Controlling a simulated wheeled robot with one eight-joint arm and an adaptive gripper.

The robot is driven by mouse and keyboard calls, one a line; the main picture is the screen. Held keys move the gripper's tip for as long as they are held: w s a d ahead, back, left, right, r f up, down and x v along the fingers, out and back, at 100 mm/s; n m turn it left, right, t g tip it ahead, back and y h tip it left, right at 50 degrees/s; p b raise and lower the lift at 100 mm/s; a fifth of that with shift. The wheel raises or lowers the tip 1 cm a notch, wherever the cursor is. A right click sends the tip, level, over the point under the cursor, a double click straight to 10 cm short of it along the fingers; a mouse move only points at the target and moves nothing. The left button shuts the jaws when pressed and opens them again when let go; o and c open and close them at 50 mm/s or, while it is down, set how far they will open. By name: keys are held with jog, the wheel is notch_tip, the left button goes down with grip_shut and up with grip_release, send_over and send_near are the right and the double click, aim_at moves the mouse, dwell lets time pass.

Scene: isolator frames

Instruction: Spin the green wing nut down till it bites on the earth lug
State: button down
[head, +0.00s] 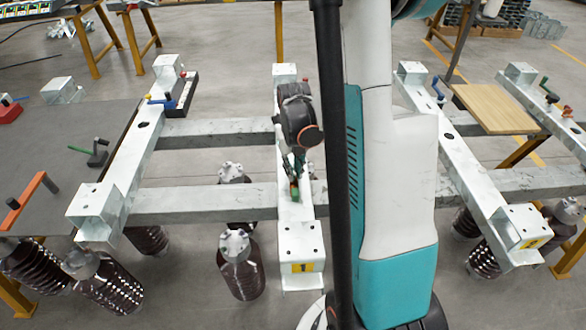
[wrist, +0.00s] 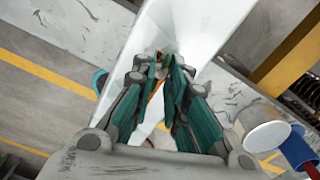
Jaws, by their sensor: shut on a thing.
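My gripper (head: 294,180) points down at the middle white beam (head: 302,240), the one with the yellow number 1 label. Its fingers are closed in on a small green piece, the green wing nut (head: 295,193), at the beam's top face. In the wrist view my gripper's dark green finger pads (wrist: 166,62) come together at the tips over the white beam (wrist: 190,30). The pads largely hide the nut there. A thin orange-brown strip (wrist: 155,92) shows between the fingers; I cannot tell whether it is the earth lug. The nut's seating is hidden.
Grey crossbars (head: 205,202) join the white beams. Brown ribbed insulators (head: 241,268) hang below. A pale cylinder (wrist: 263,128) stands right of my gripper.

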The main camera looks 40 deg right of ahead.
jog(key=c, duration=1.5)
grip_release()
jog(key=shift+d, duration=0.1)
jog(key=shift+c, duration=0.2)
jog(key=shift+r, duration=0.1)
notch_tip(320, 180, up, 12)
